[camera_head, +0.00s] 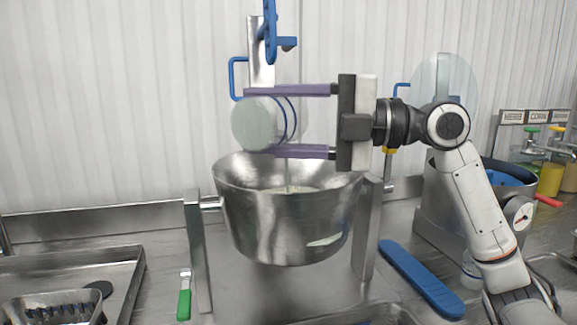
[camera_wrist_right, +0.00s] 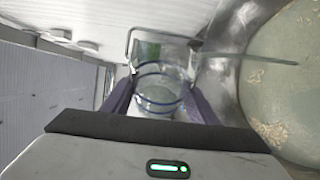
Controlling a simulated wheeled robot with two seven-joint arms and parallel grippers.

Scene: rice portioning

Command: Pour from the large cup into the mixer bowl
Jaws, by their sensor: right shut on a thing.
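The large cup (camera_head: 252,124), clear with blue rings, lies tipped on its side above the mixer bowl (camera_head: 285,225). My right gripper (camera_head: 250,120) is shut on the large cup, with one purple finger above it and one below. A thin clear stream runs from the cup down into the bowl. In the right wrist view, the cup (camera_wrist_right: 158,88) sits between the fingers and the stream reaches the bowl (camera_wrist_right: 228,75) at right. Pale bits lie in the bowl's liquid. My left gripper is out of view.
The metal bowl hangs between two upright posts. A tray (camera_head: 130,285) stands at left, with a green-handled tool (camera_head: 184,303) beside it. A blue-handled utensil (camera_head: 420,278) lies at right. A scale dial (camera_head: 519,214) and bottles (camera_head: 551,178) stand further right.

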